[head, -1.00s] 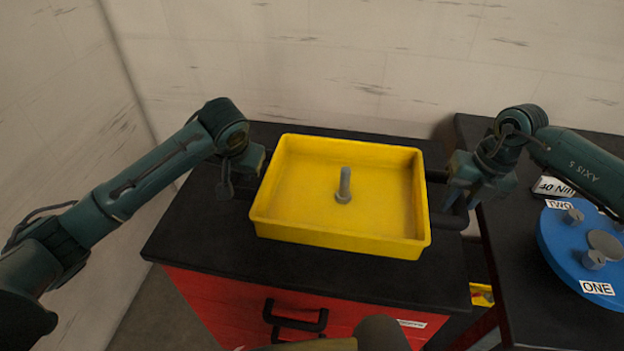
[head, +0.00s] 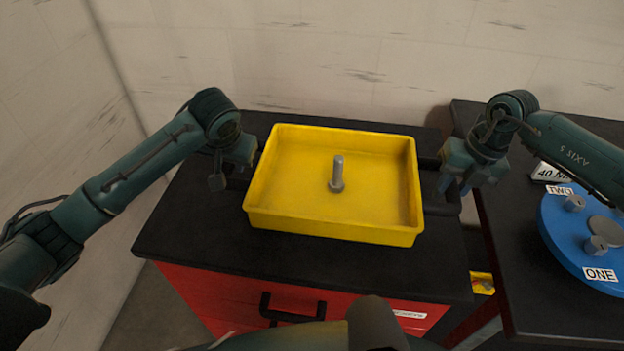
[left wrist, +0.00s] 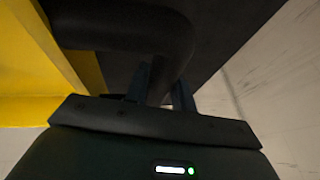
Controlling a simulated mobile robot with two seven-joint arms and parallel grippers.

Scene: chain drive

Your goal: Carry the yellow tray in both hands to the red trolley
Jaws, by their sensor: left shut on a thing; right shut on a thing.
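The yellow tray (head: 330,224) is level over the black top of the red trolley (head: 225,248). In the left wrist view, the left fingers (left wrist: 160,85) are shut on a dark bar handle (left wrist: 125,28) beside the yellow wall (left wrist: 40,60). The right gripper's hold is partly hidden by its own body. I cannot tell whether the tray's bottom touches the trolley top.
A dark table (head: 530,290) stands to the right, with a blue disc (head: 565,240) bearing grey knobs and labels "ONE" and "TWO". A pale wall (head: 300,60) is close behind. The trolley's front strip of black top is bare.

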